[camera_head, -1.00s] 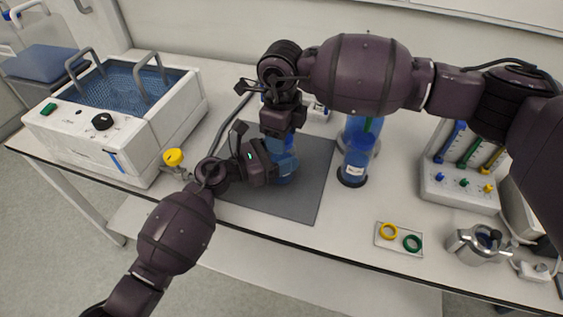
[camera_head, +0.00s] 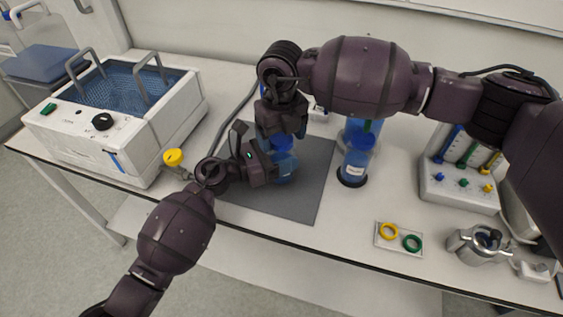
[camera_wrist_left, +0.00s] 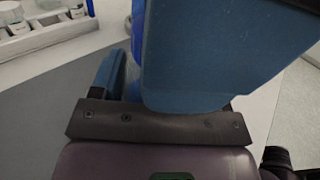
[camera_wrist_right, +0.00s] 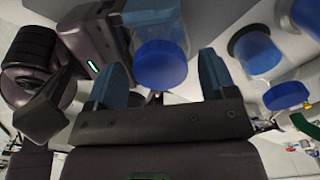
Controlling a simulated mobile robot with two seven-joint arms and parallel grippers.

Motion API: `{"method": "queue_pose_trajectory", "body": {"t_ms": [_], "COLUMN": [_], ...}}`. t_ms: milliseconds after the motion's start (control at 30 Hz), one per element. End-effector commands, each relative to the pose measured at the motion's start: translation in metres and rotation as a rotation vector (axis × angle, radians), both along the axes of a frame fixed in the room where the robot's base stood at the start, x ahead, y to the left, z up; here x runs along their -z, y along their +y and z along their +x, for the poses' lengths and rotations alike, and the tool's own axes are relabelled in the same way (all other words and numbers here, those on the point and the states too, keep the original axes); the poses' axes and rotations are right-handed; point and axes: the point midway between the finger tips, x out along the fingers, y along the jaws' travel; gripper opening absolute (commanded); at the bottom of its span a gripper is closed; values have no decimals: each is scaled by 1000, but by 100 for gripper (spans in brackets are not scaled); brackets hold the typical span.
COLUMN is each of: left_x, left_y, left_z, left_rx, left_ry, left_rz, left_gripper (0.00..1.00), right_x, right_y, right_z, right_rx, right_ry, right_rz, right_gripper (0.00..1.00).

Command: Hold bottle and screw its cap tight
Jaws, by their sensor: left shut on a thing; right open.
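The bottle (camera_head: 284,168) stands on the grey mat and holds blue liquid. Its blue cap (camera_head: 282,142) is on top and shows large in the right wrist view (camera_wrist_right: 160,64). My left gripper (camera_head: 268,164) is shut on the bottle from the left; in the left wrist view (camera_wrist_left: 170,95) the blue jaw pads are close up and the bottle is mostly hidden. My right gripper (camera_head: 281,134) points down above the bottle, its jaws open. In the right wrist view (camera_wrist_right: 163,85) the cap lies between and beyond the two blue pads, apparently not gripped.
A second blue-capped bottle (camera_head: 356,160) stands to the right in a dark ring. A water bath (camera_head: 120,120) is at the left. A small tray (camera_head: 399,239) with yellow and green rings lies near the front edge. A metal vessel (camera_head: 478,245) is at the right.

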Motion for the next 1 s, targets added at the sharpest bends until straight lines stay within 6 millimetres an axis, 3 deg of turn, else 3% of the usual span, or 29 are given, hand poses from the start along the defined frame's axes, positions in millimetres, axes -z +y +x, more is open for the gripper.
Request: {"method": "queue_pose_trajectory", "body": {"t_ms": [167,533,800,867,1000], "left_x": [1,1,1,1,1], "left_y": [0,0,0,0,0], "left_z": [0,0,0,0,0], "left_rx": [0,0,0,0,0], "left_ry": [1,1,1,1,1], "left_rz": [0,0,0,0,0], "left_gripper": [2,2,2,2,2], "right_x": [-4,-43,-45,-45,-58], "right_y": [0,0,0,0,0], "right_z": [0,0,0,0,6], "right_rx": [0,-2,-1,-1,-3], "right_ry": [-1,-2,0,-1,-26], "right_rz": [0,1,0,0,-3], "right_gripper": [77,77,77,73,73]}}
